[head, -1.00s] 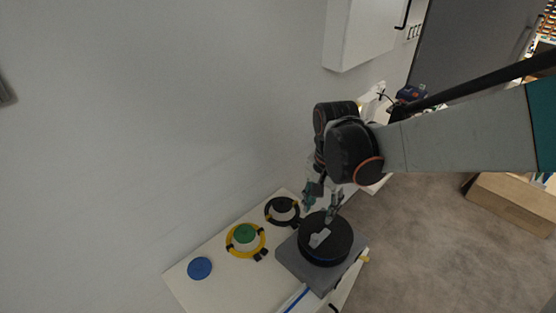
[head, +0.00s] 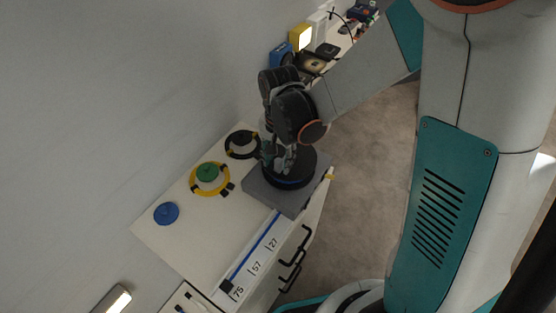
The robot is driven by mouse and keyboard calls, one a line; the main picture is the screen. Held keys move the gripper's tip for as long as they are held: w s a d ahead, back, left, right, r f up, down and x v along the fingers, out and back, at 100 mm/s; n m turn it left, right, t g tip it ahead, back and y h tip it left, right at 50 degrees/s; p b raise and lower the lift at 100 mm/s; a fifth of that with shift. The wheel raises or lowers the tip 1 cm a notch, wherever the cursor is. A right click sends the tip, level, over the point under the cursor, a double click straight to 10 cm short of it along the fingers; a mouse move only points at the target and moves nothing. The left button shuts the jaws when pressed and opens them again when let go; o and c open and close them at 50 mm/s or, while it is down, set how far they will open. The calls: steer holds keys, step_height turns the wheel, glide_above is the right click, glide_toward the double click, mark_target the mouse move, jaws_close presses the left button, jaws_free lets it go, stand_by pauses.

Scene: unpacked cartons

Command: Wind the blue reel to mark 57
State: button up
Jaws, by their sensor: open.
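The reel (head: 293,184), a dark disc with a blue band at its lower edge, sits on a grey square base (head: 288,203) on the white cabinet top. A blue strip (head: 255,245) runs from the base toward the cabinet's front edge. It ends at a black piece (head: 227,286) beside the label 75 (head: 238,292). Labels 57 (head: 256,267) and 27 (head: 272,244) lie closer to the reel. My gripper (head: 282,166) is open, pointing down over the reel's top. The arm hides part of the reel and its light grip piece; contact cannot be told.
A blue disc (head: 166,213), a yellow ring with a green centre (head: 208,173) and a black ring (head: 242,144) lie left of the reel. The wall borders the cabinet on the left. Black handles (head: 290,275) stick out at the cabinet's front.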

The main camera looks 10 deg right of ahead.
steer(key=shift+f, duration=0.4)
jaws_close()
